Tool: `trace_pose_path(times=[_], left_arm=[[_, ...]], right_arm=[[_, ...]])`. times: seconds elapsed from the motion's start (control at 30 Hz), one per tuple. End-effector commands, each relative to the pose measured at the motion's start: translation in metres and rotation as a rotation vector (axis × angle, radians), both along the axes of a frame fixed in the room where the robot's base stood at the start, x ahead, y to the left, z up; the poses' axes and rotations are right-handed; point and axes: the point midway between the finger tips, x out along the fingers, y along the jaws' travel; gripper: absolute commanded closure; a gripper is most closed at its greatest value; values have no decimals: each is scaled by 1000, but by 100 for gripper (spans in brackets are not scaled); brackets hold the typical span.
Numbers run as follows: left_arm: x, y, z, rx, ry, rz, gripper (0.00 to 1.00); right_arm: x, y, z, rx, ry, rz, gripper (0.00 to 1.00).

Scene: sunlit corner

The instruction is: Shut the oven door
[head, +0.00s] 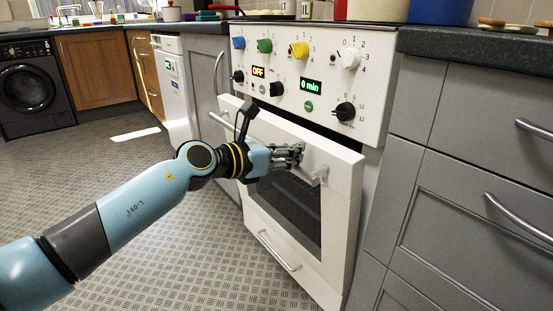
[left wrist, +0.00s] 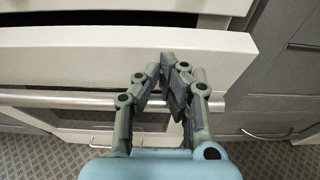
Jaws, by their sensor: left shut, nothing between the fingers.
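The white oven door (head: 345,185) with its dark glass window stands ajar, its top edge tilted out from the oven body. A dark gap shows above it, also in the left wrist view, where the door (left wrist: 225,58) spans the picture. The door's bar handle (head: 319,178) runs along its upper front and also shows in the left wrist view (left wrist: 60,98). My left gripper (head: 300,152) is shut and empty at the upper front of the door, by the handle. Its fingertips (left wrist: 167,62) overlap the door face; I cannot tell whether they touch it. My right gripper is out of view.
The oven's control panel (head: 300,75) with coloured knobs is above the door. Grey drawers (head: 480,200) with bar handles stand to the right. A lower drawer handle (head: 279,252) is under the door. The patterned floor (head: 100,180) to the left is clear.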

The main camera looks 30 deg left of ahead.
Motion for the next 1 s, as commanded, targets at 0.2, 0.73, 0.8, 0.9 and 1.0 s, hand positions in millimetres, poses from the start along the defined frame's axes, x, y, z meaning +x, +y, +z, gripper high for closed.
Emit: trace_pose_path(times=[0.2,0.73,0.8,0.9,1.0], left_arm=[[12,-5,-3,-1,1,-1,100],[41,-17,6,-4,-2,1,100],[45,-19,5,-1,-1,0,100],[46,-19,3,0,3,-1,100],[45,-19,2,1,5,-1,100]], right_arm=[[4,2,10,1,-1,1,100],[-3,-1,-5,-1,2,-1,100],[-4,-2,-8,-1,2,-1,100],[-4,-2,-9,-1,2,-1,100],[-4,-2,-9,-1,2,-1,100]])
